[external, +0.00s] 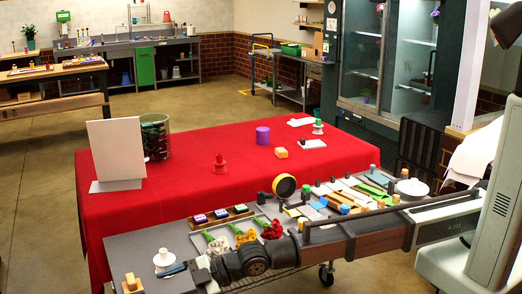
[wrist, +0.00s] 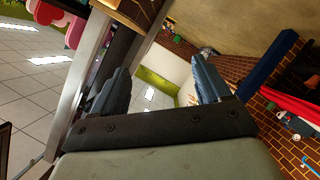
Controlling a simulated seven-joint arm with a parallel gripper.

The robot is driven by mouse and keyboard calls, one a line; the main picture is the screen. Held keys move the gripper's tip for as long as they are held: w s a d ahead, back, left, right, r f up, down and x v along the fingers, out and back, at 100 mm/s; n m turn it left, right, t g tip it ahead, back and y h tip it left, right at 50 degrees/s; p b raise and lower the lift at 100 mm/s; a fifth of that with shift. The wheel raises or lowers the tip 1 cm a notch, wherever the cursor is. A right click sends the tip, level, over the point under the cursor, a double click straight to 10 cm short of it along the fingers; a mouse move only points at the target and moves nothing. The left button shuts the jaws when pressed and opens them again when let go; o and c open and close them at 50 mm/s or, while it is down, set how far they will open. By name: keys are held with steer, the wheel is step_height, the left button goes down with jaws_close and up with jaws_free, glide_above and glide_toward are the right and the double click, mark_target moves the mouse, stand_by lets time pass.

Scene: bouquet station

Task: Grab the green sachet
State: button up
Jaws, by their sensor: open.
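My gripper (wrist: 160,66) is open in the wrist view, with two dark grey fingers wide apart and nothing between them. In the external view my arm reaches leftward across the front of the grey worktop, and its fingers are hard to make out at the lower left. A flat green item (external: 373,188) lies on the right part of the worktop, apart from the gripper. It looks like the green sachet, but it is too small to be sure. No sachet shows in the wrist view, which looks out into the tilted room.
Flower bunches (external: 245,236) and a wooden tray (external: 190,223) of small coloured pieces sit on the worktop. A yellow-faced black ring (external: 285,187) stands behind my arm.

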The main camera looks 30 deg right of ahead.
steer(key=w+d+r+m+t+h, duration=0.15)
steer(key=w+d+m+h, duration=0.35)
steer(key=w, duration=0.6)
steer(key=w+d+r+m+g+h, duration=0.1)
steer(key=w+d+r+m+h, duration=0.15)
steer(key=w+d+m, duration=0.6)
steer(key=w+d+r+m+g+h, duration=0.1)
steer(key=w+d+r+m+h, duration=0.15)
steer(key=w+d, duration=0.35)
steer(key=w+d+r+m+g+h, duration=0.1)
steer(key=w+d+m+g+h, duration=0.1)
steer(key=w+d+m, duration=0.45)
steer(key=w+d+r+m+g+h, duration=0.15)
steer(key=w+d, duration=0.25)
steer(key=d, duration=0.4)
glide_above(242, 207)
steer(key=shift+h, duration=0.25)
steer(key=f, duration=0.7)
steer(key=shift+a+f, duration=0.3)
steer(key=shift+d+f, duration=0.2)
steer(key=shift+f, duration=2.45)
steer(key=c, duration=1.1)
